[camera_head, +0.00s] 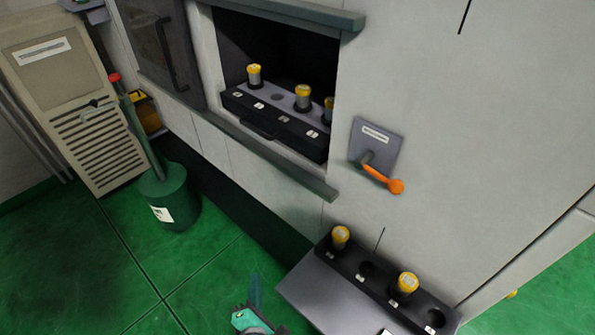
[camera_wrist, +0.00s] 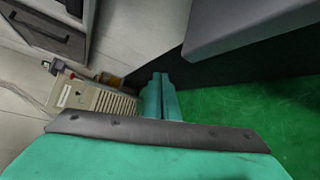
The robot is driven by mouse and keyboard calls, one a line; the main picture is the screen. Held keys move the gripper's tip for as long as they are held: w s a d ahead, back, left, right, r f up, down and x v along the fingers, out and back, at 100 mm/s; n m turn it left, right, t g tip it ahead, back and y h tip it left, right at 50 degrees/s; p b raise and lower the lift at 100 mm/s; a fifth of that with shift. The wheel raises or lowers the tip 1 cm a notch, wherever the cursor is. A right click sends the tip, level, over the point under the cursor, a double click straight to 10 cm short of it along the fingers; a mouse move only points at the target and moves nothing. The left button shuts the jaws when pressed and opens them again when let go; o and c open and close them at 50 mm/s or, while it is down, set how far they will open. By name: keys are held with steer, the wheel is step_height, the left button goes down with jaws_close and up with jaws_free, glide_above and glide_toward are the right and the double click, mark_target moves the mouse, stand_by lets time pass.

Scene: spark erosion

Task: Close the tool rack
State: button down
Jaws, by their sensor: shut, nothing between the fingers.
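The tool rack (camera_head: 285,128) is a dark tray with a grey top, a front handle and white labels. It sits in the opening of the pale machine, its front edge close to the sill. It holds 3 visible yellow-capped tools, the right one partly cut off by the opening's edge, and one empty socket. My gripper (camera_head: 254,292) is low in front of the machine, left of the lower shelf and well apart from the rack. Its teal fingers are shut together and empty in the wrist view (camera_wrist: 160,84). The rack cannot be made out in the wrist view.
A lower shelf (camera_head: 325,295) with a black holder and two yellow-capped tools juts out at lower right. An orange-handled lever (camera_head: 383,178) is right of the opening. A green bin (camera_head: 170,195) and beige cabinet (camera_head: 85,110) stand left. Green floor (camera_head: 120,265) is clear.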

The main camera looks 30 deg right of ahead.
steer(key=w+d+r+n+g+h, duration=0.1)
steer(key=w+d+r+n+h, duration=0.3)
steer(key=w+r, duration=0.5)
steer(key=g+h, duration=0.7)
glide_toward(307, 148)
steer(key=x, duration=0.6)
steer(key=shift+w+d+f, duration=0.1)
steer(key=shift+d+f, duration=0.05)
steer(key=shift+d, duration=0.05)
